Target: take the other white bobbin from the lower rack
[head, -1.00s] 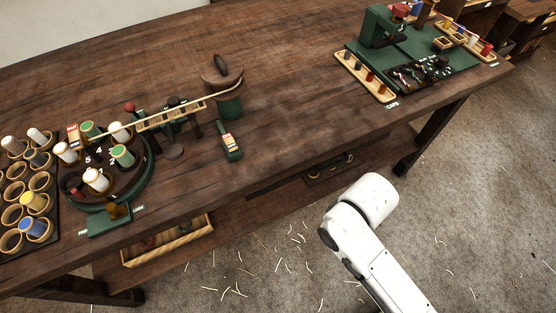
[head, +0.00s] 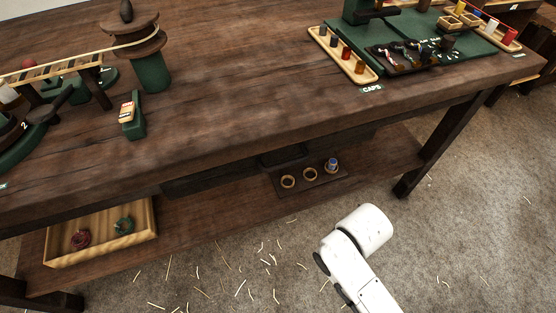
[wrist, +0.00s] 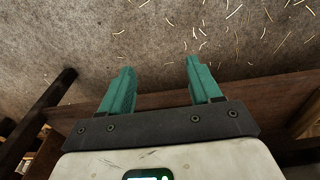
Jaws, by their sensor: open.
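The lower rack (head: 322,182) is a dark board on the under-table shelf, with three round holders in a row. The left holder (head: 288,181) and middle holder (head: 309,174) look empty. The right holder holds a small bobbin (head: 332,163) that looks blue with a pale top; I see no plainly white bobbin on this rack. My gripper (wrist: 160,64) is open in the wrist view, its two teal fingers apart with nothing between them, over floor and wood edge. The head view shows only my white arm, in front of and below the rack; the rack is not recognisable in the wrist view.
The tabletop (head: 230,120) overhangs the shelf (head: 215,225). A wooden tray (head: 100,248) with a red and a green coil sits on the shelf's left. A table leg (head: 425,165) stands right of the rack. The floor in front has only scattered fibres.

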